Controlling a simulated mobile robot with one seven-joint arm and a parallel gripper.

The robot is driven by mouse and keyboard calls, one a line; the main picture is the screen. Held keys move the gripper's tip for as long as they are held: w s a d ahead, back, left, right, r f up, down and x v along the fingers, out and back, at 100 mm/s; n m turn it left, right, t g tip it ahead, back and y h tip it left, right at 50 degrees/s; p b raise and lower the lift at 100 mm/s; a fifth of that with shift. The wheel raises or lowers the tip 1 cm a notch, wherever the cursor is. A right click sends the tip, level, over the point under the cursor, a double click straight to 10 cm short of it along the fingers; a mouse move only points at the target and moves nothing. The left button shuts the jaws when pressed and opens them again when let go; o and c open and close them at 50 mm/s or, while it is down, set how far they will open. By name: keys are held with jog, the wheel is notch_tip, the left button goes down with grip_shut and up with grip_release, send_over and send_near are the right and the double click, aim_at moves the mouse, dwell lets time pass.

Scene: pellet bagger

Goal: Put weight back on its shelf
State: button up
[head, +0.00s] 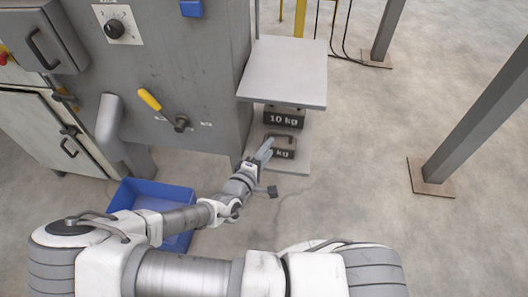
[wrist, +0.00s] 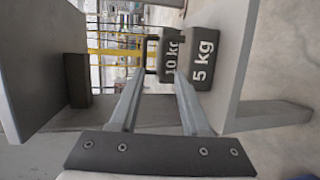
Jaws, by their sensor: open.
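Two dark weights show under the light grey upper shelf. The one marked 10 kg (head: 283,117) is farther back, and it also shows in the wrist view (wrist: 172,55). The nearer one (head: 284,152) stands on the lower shelf (head: 293,168); its number is covered in the head view, but it reads 5 kg in the wrist view (wrist: 205,58). Each has a handle. My gripper (head: 267,150) is beside the nearer weight, on its left, and partly hides it. In the wrist view my gripper (wrist: 160,85) is open and empty, its fingers pointing towards the weights.
The upper shelf (head: 286,70) overhangs the weights. A grey machine (head: 170,70) with a yellow-handled lever (head: 150,99) stands at left. A blue bin (head: 125,195) lies below my arm. In the wrist view a dark block (wrist: 76,80) is by the left panel. Floor at right is clear up to a post (head: 470,120).

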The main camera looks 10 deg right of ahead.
jog(key=s+a+m+g+y, duration=0.4)
jog(key=a+m+g+y, duration=0.2)
jog(key=a+g, duration=0.15)
jog(key=a+r+m+g+y, duration=0.1)
jog(key=a+r+m+y, duration=0.3)
jog(key=r, duration=0.8)
jog(key=s+d+r+y, duration=0.1)
jog(key=s+d+r, duration=0.2)
jog(key=r, duration=0.3)
jog(key=s+d+r+y, duration=0.2)
jog(key=d+r, duration=0.1)
jog(key=r, duration=0.4)
jog(key=s+d+r+h, duration=0.2)
jog(key=s+d+r, duration=0.1)
jog(key=s+d, duration=0.2)
jog(key=s+d+r+m+t+h, duration=0.1)
jog(key=s+d+r+h, duration=0.1)
jog(key=s+d, duration=0.3)
jog(key=shift+d+r, duration=0.55)
jog(key=shift+r, duration=0.3)
